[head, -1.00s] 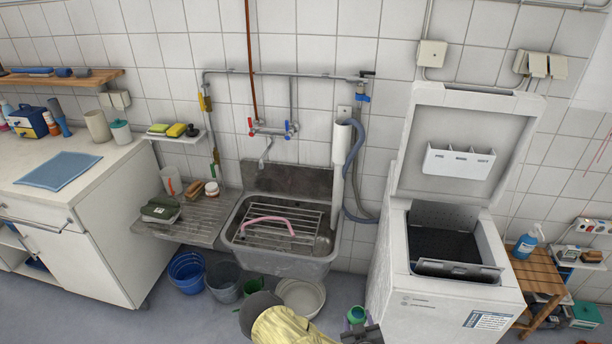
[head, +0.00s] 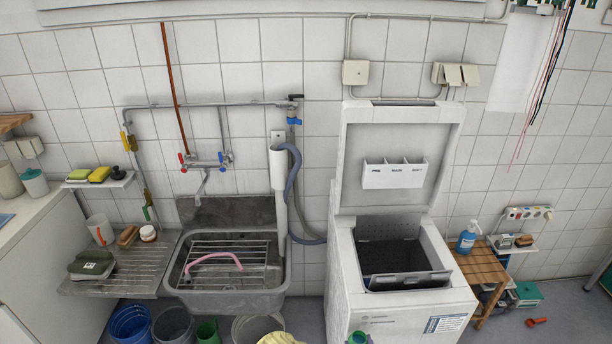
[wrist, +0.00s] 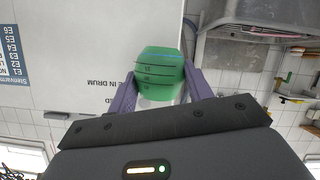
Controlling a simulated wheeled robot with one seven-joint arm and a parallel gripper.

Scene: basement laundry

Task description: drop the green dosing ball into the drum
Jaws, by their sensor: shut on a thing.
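The green dosing ball (wrist: 160,73) is between the two purple fingers of my gripper (wrist: 160,88) in the wrist view. The gripper is shut on it. In the head view a bit of the green ball (head: 358,338) shows at the bottom edge, in front of the washing machine, and most of the gripper is out of frame. The white top-loading washing machine (head: 345,275) has its lid (head: 400,145) up. The drum (head: 392,258) shows as a dark opening in its top, with a flap at the front side. The ball is outside the drum, low before the machine's front.
The steel sink (head: 225,300) with a rack and pink hose stands left of the machine. Buckets (head: 130,325) stand below it. A wooden stool (head: 482,268) with a blue spray bottle (head: 467,238) is at right. The raised lid stands behind the opening.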

